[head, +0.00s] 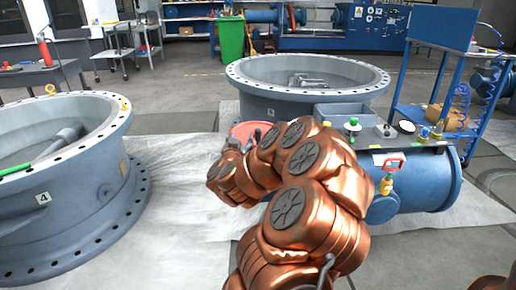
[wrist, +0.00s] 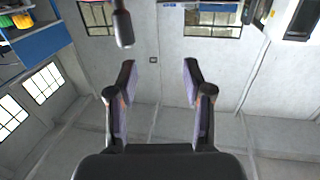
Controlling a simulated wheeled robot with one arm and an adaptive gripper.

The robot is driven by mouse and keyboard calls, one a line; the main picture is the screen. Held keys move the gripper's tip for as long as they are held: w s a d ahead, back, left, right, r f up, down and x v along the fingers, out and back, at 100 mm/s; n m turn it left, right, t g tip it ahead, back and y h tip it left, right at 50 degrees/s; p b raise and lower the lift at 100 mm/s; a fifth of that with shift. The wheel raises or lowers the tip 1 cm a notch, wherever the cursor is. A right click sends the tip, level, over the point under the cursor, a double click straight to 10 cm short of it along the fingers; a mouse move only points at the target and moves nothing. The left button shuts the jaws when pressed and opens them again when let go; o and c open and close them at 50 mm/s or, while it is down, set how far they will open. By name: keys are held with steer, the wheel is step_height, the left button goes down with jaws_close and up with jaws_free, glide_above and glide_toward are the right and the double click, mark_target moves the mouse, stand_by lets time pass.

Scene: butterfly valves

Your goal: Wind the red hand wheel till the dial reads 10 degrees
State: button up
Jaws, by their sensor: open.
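A red round rim (head: 240,129), which looks like the hand wheel, shows just behind the end of my arm in the head view. My arm hides most of it. My gripper (wrist: 159,78) is open in the wrist view, with its two dark, purple-padded fingers apart and nothing between them. A dark cylindrical knob on a stem (wrist: 123,28) hangs from the top of the wrist view, left of and beyond the left fingertip; I cannot tell if it belongs to the wheel. I cannot make out the dial or its reading.
A large grey flanged valve body (head: 85,175) stands at left, another (head: 305,92) behind the arm. Pale sheeting (head: 185,245) covers clear floor between.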

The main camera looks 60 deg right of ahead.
mark_target(257, 134)
steer(key=shift+m+g+h, duration=0.6)
steer(key=shift+g+h, duration=0.1)
steer(key=shift+g, duration=0.2)
steer(key=shift+s+d+f+b, duration=0.1)
steer(key=shift+d+f+b, duration=0.35)
steer(key=shift+d, duration=1.2)
steer(key=shift+s+d+f+b, duration=0.1)
steer(key=shift+d+b, duration=0.55)
steer(key=shift+d, duration=0.95)
steer(key=shift+d+f+b, duration=0.3)
steer(key=shift+d+b, duration=0.25)
steer(key=shift+d, duration=1.1)
jaws_close()
